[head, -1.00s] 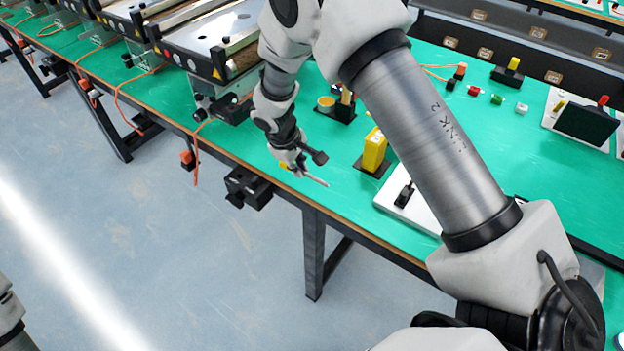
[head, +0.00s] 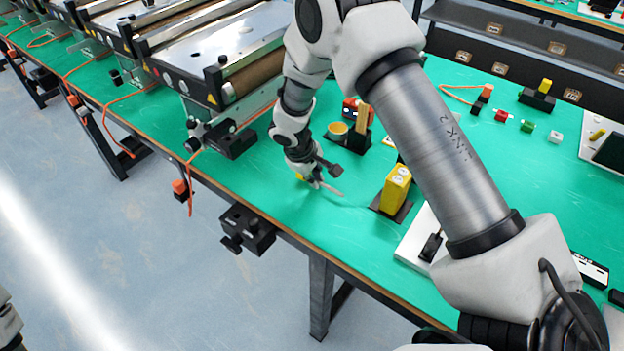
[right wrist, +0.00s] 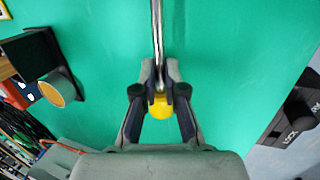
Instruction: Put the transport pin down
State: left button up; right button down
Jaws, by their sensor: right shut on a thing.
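The transport pin is a thin metal rod with a round yellow knob. In the right wrist view the pin (right wrist: 157,40) points away from me, its knob between the fingers. My right gripper (right wrist: 160,82) is shut on it near the knob. In the head view my right gripper (head: 314,178) is over the green bench top near its front edge, and the pin's rod (head: 333,191) sticks out to the right. I cannot tell whether the rod touches the bench. My left gripper is not in view.
A yellow block (head: 396,188) on a black base stands right of the gripper. A round tan-topped part (head: 337,130) in a black holder is behind it. A black clamp (head: 247,228) sits on the bench's front edge. Mini conveyors (head: 215,60) stand to the left. Green surface around the gripper is clear.

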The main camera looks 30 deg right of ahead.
jog(key=shift+a+f, duration=0.1)
jog(key=shift+f, duration=0.1)
jog(key=shift+w, duration=0.1)
jog(key=shift+w+f, duration=0.1)
jog(key=shift+f, duration=0.1)
jog(key=c, duration=1.2)
grip_release()
jog(key=shift+c, duration=0.2)
jog(key=shift+r, duration=0.1)
jog(key=v, duration=1.2)
